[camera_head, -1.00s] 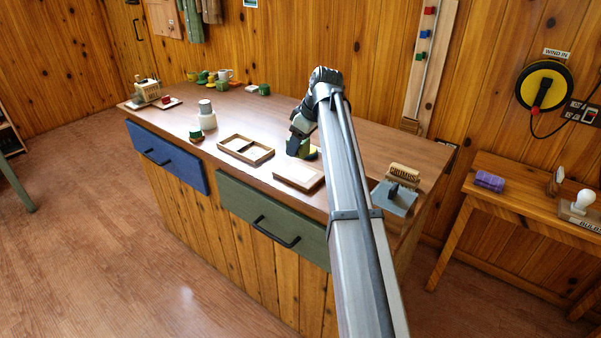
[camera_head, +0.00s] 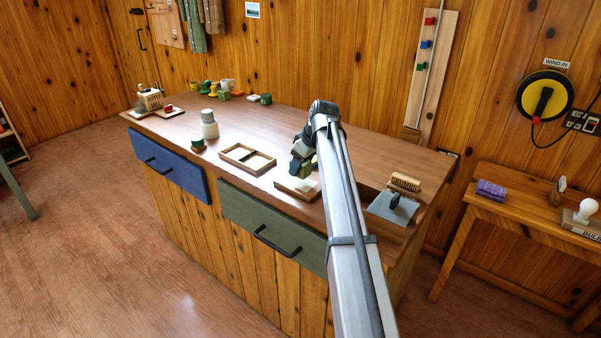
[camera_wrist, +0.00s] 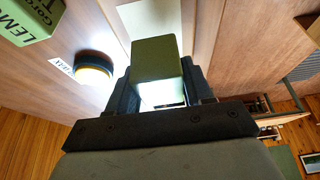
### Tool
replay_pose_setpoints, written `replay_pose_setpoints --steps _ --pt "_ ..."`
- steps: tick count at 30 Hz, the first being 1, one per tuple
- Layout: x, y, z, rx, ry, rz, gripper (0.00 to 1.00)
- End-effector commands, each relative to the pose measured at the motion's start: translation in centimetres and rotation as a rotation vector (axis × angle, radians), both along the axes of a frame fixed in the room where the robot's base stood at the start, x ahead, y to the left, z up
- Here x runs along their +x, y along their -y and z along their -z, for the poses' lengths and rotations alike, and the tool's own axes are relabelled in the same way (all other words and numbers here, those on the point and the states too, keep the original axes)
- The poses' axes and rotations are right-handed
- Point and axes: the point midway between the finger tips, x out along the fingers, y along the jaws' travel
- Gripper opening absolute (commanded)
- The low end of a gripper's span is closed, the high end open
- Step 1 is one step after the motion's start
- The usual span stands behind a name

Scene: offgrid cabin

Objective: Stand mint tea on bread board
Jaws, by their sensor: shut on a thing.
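My gripper (camera_head: 302,156) is shut on an olive-green box, which I take to be the mint tea (camera_head: 300,170); no label on it can be read. In the wrist view the box (camera_wrist: 156,60) sits between the two fingers (camera_wrist: 158,92). The bread board (camera_head: 293,189) is a pale slab with a wooden edge near the counter's front. The box is over or just behind the board's back edge; I cannot tell whether it touches. A pale surface, probably the board (camera_wrist: 150,17), shows beyond the box in the wrist view.
A two-part wooden tray (camera_head: 232,160) lies left of the board. A grey plate with a dark handle (camera_head: 393,206) is to the right.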

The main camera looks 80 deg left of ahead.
Motion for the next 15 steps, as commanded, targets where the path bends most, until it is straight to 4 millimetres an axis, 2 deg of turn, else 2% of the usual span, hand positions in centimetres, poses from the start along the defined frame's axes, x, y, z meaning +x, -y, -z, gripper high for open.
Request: replay_pose_setpoints --steps 6,15 --pt "0.0 0.1 2.7 -0.001 0.000 0.000 0.21" --pt "0.0 0.0 2.8 0.000 0.000 0.000 0.21"
